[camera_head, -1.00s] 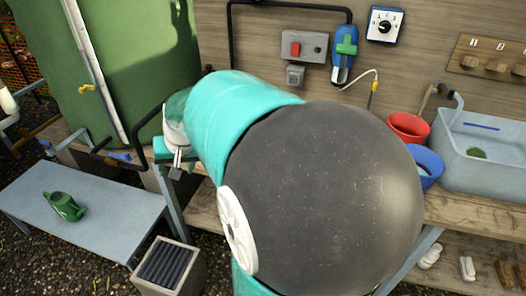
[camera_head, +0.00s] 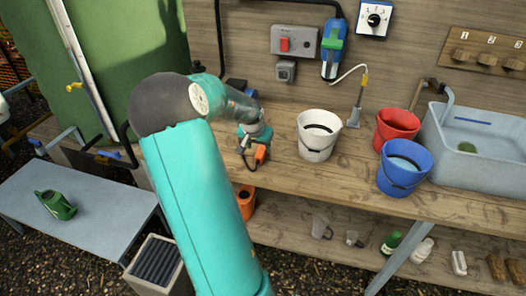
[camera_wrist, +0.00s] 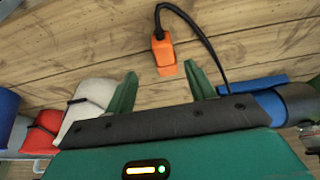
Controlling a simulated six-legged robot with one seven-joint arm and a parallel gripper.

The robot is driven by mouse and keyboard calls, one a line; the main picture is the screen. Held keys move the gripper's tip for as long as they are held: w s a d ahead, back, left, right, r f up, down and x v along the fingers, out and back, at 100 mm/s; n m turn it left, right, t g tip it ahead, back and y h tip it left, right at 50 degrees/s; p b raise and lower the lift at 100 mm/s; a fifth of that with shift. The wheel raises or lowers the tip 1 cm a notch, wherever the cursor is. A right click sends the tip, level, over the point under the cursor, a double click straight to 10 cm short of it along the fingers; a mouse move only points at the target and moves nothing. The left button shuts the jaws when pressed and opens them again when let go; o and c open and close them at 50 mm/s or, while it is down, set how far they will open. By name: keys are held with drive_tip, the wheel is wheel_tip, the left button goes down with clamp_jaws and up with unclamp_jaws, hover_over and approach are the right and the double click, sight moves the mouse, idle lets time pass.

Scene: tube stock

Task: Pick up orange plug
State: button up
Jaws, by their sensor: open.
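The orange plug (camera_wrist: 163,50) shows in the wrist view, with a black cable running from its top and curving right. Its lower end lies in line with the gap between the green fingertips of my gripper (camera_wrist: 160,78). The fingers are apart with nothing gripped. The head view shows the plug (camera_head: 260,154) near the bench's front edge, close by my gripper (camera_head: 254,140). My arm hides part of this area, and I cannot tell whether the fingers touch the plug.
On the bench (camera_head: 340,180), a white bucket (camera_head: 319,145) stands right of my gripper, with a red bucket (camera_head: 397,128) and a blue bucket (camera_head: 403,178) farther right. A grey sink (camera_head: 490,165) is at the far right. A wall box (camera_head: 295,41) is above.

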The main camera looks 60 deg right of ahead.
sight(259, 154)
drive_tip(key=x, duration=0.8)
drive_tip(key=shift+w+f, duration=0.2)
drive_tip(key=shift+w, duration=0.1)
drive_tip(key=c, duration=1.1)
